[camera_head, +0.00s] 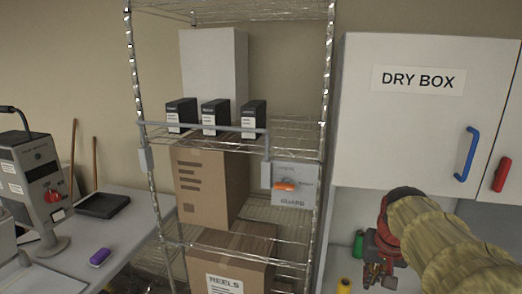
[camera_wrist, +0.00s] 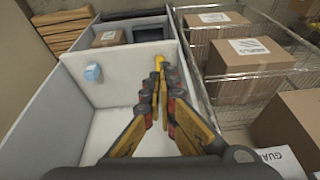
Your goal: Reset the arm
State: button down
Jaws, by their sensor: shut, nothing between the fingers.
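My gripper (camera_head: 378,274) is at the lower right in the head view, at the end of my tan-sleeved arm. It hangs in front of the open space below the white DRY BOX cabinet (camera_head: 400,130). In the wrist view my gripper (camera_wrist: 161,88) points away from the camera, with its yellow and dark fingers together and nothing held. White panels and a pale surface (camera_wrist: 115,125) lie beyond and beneath the fingers there. A small yellow thing shows right at the fingertips; I cannot tell whether they touch it.
A wire rack (camera_head: 290,135) with cartons (camera_head: 205,190) and a GUARD panel (camera_head: 295,187) stands left of the arm. Blue (camera_head: 468,154) and red (camera_head: 502,174) handles stick out from the cabinet. Green (camera_head: 358,243) and yellow (camera_head: 344,285) spools stand near my gripper.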

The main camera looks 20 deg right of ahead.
jog(key=s+a+f+n+t+b, duration=0.1)
jog(key=a+f+n+b, duration=0.2)
jog(key=a+f, duration=0.3)
jog(key=s+a+f+n+y+b, duration=0.1)
jog(key=a+f+b, duration=0.5)
jog(key=a, duration=0.6)
jog(key=s+a+f+n+t+y+b, duration=0.1)
jog(key=a+f+n+b, duration=0.3)
jog(key=a, duration=0.5)
jog(key=shift+s+a+f+n+t+b, duration=0.25)
jog(key=shift+f+b, duration=0.35)
jog(key=shift+f, duration=0.3)
jog(key=shift+d, duration=0.15)
